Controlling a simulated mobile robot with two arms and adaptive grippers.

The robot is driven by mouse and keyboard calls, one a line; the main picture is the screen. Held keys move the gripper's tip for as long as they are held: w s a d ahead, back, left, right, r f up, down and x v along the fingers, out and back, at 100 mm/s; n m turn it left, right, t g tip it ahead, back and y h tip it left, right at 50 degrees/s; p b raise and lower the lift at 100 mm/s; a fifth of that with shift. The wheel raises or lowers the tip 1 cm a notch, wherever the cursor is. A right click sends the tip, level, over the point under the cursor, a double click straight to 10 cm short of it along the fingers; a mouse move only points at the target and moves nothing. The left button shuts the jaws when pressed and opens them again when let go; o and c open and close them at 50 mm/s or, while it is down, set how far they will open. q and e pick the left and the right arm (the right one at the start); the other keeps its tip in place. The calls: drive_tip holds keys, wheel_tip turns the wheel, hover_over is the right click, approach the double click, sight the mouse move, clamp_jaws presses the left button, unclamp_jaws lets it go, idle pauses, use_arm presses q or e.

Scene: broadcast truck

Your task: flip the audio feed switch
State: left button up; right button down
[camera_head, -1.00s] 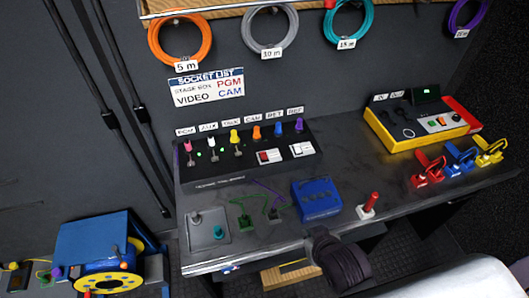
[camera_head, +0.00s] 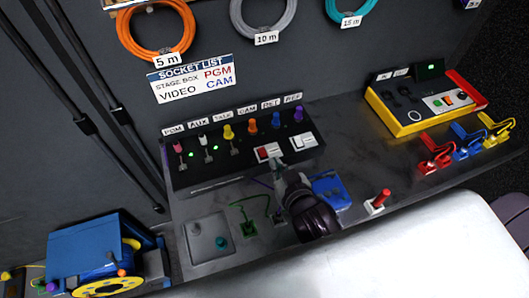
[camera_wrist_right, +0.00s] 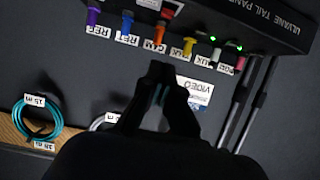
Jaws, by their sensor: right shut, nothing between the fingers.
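The black tail panel (camera_head: 215,165) stands at the back of the desk, with a row of coloured plugs and labels. On its right part are a red-and-white rocker switch (camera_head: 268,152) and a white rocker switch (camera_head: 303,142). Their small labels are unreadable, so I cannot tell which is the audio feed switch. My right gripper (camera_head: 278,170) is shut and empty, just in front of the panel, below the red-and-white switch; contact cannot be told. In the right wrist view its fingertips (camera_wrist_right: 160,72) are together, with the panel (camera_wrist_right: 270,25) upside down above. My left gripper is not in view.
A blue box (camera_head: 332,188) lies right of my gripper, partly hidden by it. A red-handled lever (camera_head: 379,200), a yellow box (camera_head: 405,122) and coloured clamps (camera_head: 437,152) stand farther right. A grey plate (camera_head: 207,238) is at the left. Cable coils (camera_head: 265,15) hang above.

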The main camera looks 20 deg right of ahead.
drive_tip(key=p, duration=0.2)
hover_over(265, 161)
wheel_tip(265, 161, down, 3)
drive_tip(key=shift+s+f, duration=0.15)
drive_tip(key=shift+x, duration=0.8)
drive_tip(key=f, duration=0.3)
drive_tip(key=shift+s, duration=0.4)
drive_tip(key=shift+s+f+p, duration=0.25)
drive_tip(key=shift+f+p, duration=0.05)
drive_tip(key=shift+f, duration=0.2)
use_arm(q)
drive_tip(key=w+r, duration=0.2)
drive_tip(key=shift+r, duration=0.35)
use_arm(e)
drive_tip(key=shift+w+f, duration=0.1)
